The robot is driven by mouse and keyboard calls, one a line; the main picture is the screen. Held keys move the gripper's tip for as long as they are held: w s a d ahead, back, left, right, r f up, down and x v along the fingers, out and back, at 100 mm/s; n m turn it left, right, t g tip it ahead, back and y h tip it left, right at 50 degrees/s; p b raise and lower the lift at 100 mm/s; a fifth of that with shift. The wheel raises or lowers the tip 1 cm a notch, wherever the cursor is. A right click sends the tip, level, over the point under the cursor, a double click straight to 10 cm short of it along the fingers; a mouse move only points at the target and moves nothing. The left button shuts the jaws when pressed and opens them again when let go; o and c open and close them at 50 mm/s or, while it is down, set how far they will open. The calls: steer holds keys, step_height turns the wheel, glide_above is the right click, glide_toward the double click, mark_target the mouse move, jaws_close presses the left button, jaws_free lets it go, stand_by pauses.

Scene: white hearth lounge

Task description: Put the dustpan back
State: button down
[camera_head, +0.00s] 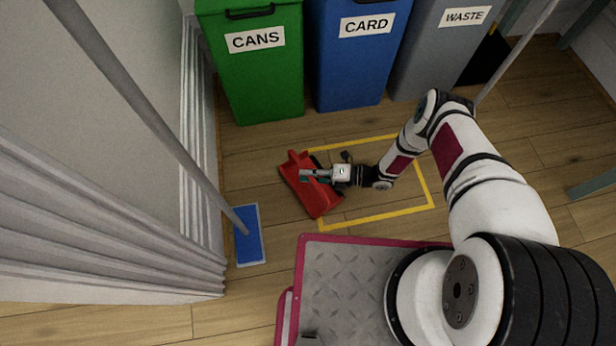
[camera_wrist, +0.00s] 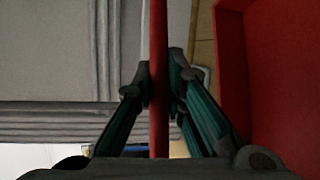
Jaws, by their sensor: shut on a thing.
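The red dustpan (camera_head: 309,193) is at the left side of a yellow outlined rectangle (camera_head: 376,218) on the wooden floor, partly over its left edge. My gripper (camera_head: 308,175) is at the dustpan and shut on it. In the wrist view, my gripper's fingers (camera_wrist: 160,82) close from both sides on a thin upright red part, with a larger red wall of the dustpan (camera_wrist: 285,70) at the right. I cannot tell whether the dustpan touches the floor.
A green CANS bin (camera_head: 262,80), a blue CARD bin (camera_head: 350,70) and a grey WASTE bin (camera_head: 430,60) stand along the back. A blue flat mop head (camera_head: 248,234) with a long pole lies by the left wall. Most of the yellow rectangle is bare floor.

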steer(key=shift+f+b, duration=0.5)
steer(key=shift+f, duration=0.6)
steer(key=c, duration=1.6)
jaws_free()
steer(key=shift+c, duration=0.2)
steer(key=d+r+p, duration=0.2)
steer(key=d, duration=1)
steer(key=shift+s, duration=0.15)
